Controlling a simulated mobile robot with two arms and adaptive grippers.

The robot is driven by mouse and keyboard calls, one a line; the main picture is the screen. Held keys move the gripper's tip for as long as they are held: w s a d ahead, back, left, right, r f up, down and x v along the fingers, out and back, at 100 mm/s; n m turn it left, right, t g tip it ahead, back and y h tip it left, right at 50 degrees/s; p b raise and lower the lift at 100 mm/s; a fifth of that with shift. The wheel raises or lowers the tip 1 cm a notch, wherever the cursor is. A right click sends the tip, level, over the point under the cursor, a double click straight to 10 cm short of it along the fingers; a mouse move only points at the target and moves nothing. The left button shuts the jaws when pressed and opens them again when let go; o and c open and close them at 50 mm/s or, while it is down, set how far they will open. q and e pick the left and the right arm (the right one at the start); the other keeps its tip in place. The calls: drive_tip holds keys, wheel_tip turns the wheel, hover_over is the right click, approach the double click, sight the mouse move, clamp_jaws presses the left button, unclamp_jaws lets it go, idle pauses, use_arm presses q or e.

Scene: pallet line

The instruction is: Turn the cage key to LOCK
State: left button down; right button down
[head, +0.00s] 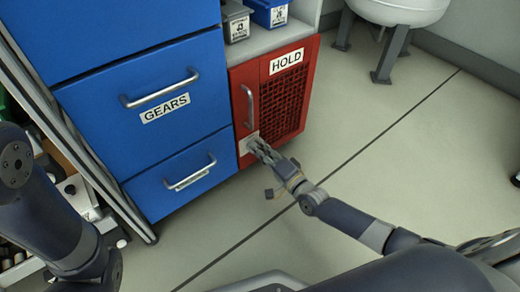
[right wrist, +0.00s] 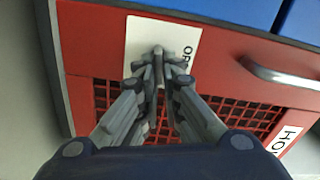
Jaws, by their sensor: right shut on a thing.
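The red cage (head: 283,92) has a mesh door, a handle (head: 249,106) and a HOLD label. It stands at the right end of the blue drawers. A white key plate (head: 243,146) is low on its left side; it also shows in the right wrist view (right wrist: 186,38), with part of a word starting "OP". My right gripper (head: 258,148) is at the plate, its fingers shut on the key (right wrist: 158,53). The fingers hide most of the key, so I cannot tell its exact angle. My left arm shows at the left, but its gripper does not.
Blue drawers (head: 130,85), one labelled GEARS (head: 165,107), stand left of the cage. Small bins (head: 236,22) sit on the shelf above. A white tank (head: 400,8) on grey legs is at the back right. The floor right of the cage is clear.

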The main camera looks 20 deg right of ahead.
drive_tip(key=shift+f+m+b, duration=0.2)
drive_tip(key=shift+m+b, duration=0.15)
drive_tip(key=shift+m, duration=0.95)
drive_tip(key=c, duration=1.8)
unclamp_jaws()
drive_tip(key=shift+o, duration=0.2)
drive_tip(key=shift+s, duration=0.1)
drive_tip(key=v, duration=1.2)
